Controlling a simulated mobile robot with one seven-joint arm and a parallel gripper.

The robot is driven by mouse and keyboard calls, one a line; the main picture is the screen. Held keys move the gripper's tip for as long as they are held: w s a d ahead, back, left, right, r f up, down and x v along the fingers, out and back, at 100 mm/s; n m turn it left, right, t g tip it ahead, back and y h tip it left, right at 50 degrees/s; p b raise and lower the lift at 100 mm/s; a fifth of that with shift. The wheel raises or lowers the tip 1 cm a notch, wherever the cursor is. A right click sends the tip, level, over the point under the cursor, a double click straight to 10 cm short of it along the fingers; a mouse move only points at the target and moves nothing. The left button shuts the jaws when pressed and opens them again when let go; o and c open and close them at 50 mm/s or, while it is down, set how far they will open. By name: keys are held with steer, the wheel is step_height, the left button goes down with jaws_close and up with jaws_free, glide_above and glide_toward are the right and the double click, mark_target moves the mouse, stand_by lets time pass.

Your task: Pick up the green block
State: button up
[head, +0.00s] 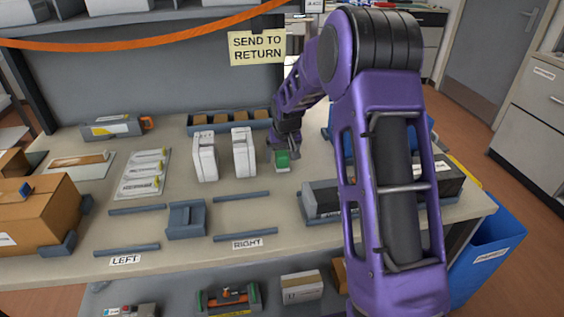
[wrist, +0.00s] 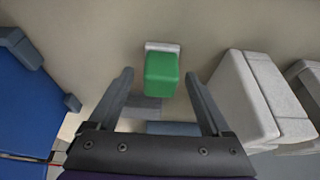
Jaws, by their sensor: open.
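The green block (head: 282,157) stands on the bench, right of the two white packages, with a small pale piece at its base. In the wrist view the green block (wrist: 161,75) lies ahead of my gripper (wrist: 157,77), roughly midway between the two fingertips. The pale piece (wrist: 162,46) shows at its far end. My gripper (head: 283,148) is open and empty, its fingers apart on either side of the block. I cannot tell whether either finger touches it. My arm hides part of the bench behind and to the right.
Two white packages (head: 204,156) (head: 243,152) stand close on the left; one shows near the right finger in the wrist view (wrist: 250,95). A dark cartridge (head: 322,199) lies to the right. A blue bin (head: 492,250) stands beyond the bench's right end. The RIGHT-labelled area is clear.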

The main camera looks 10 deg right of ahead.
mark_target(282, 153)
jaws_close()
steer(key=shift+r, duration=0.1)
step_height(282, 153, up, 10)
steer(key=shift+f+p, duration=0.1)
steer(key=shift+p, duration=0.6)
